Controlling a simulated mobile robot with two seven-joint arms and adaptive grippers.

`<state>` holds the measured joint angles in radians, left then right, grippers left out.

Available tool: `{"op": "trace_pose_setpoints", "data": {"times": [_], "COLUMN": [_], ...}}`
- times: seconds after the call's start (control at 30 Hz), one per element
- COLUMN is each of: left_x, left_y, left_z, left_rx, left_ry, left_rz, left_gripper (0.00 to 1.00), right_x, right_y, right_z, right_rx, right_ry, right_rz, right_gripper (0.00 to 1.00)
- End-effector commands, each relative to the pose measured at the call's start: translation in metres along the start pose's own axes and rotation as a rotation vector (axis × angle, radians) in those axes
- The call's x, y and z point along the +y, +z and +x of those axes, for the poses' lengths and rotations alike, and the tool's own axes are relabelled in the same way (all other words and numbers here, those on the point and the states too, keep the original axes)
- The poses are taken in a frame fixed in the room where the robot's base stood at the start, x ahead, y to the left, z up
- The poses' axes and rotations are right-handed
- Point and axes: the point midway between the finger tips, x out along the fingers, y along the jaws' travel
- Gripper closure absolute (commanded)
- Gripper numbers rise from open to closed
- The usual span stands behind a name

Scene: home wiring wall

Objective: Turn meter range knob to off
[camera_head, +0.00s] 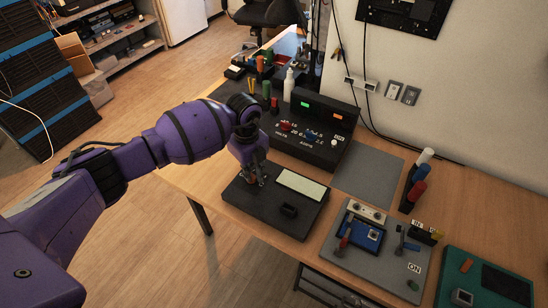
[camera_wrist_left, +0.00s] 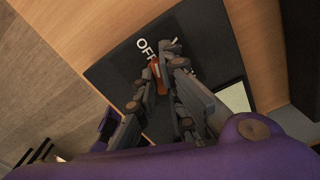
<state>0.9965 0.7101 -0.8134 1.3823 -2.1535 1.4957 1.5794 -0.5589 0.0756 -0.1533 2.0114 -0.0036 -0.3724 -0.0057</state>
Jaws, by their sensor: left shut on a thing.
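The meter is a black slab (camera_head: 276,217) with a pale display (camera_head: 301,185), lying on the wooden table; its display also shows in the left wrist view (camera_wrist_left: 234,98). My left gripper (camera_head: 254,180) points down at the meter's left part. In the left wrist view, its fingers (camera_wrist_left: 158,72) are shut on a small orange-red knob (camera_wrist_left: 159,84), largely covered by them. White "OFF" lettering (camera_wrist_left: 147,48) is printed beside the knob, and other white lettering is partly hidden behind the fingers. I cannot tell which mark the knob points at. My right gripper is not in view.
A black console (camera_head: 310,128) with lit displays stands behind the meter. A grey mat (camera_head: 367,173) lies to its right. Farther right are cylinders in a black rack (camera_head: 411,186), a grey board (camera_head: 343,262) and a green board (camera_head: 456,275). The table's front edge is close to the meter.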

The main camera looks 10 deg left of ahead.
Motion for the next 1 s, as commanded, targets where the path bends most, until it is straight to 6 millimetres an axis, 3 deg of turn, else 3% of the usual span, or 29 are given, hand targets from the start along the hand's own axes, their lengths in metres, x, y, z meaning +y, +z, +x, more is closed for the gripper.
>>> {"op": "trace_pose_setpoints", "data": {"times": [0.3,0.77,0.8,0.93,1.0], "left_x": [0.001,0.002,0.002,0.001,0.001], "left_y": [0.000,-0.001,-0.001,-0.001,-0.001], "left_z": [-0.001,0.001,0.001,0.001,0.001], "left_rx": [0.000,0.001,0.001,0.001,0.001], "left_ry": [0.000,0.003,0.003,0.002,0.002], "left_rz": [-0.113,-0.162,-0.162,-0.162,-0.162], "left_gripper": [1.00,1.00,0.85,0.69,0.69], "right_x": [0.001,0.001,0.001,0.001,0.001], "right_y": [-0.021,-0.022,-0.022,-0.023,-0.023], "right_z": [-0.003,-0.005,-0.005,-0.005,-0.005], "right_rx": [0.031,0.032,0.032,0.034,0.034], "right_ry": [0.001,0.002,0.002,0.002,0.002], "right_rz": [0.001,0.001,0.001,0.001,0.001], "right_gripper": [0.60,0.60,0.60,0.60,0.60]}}
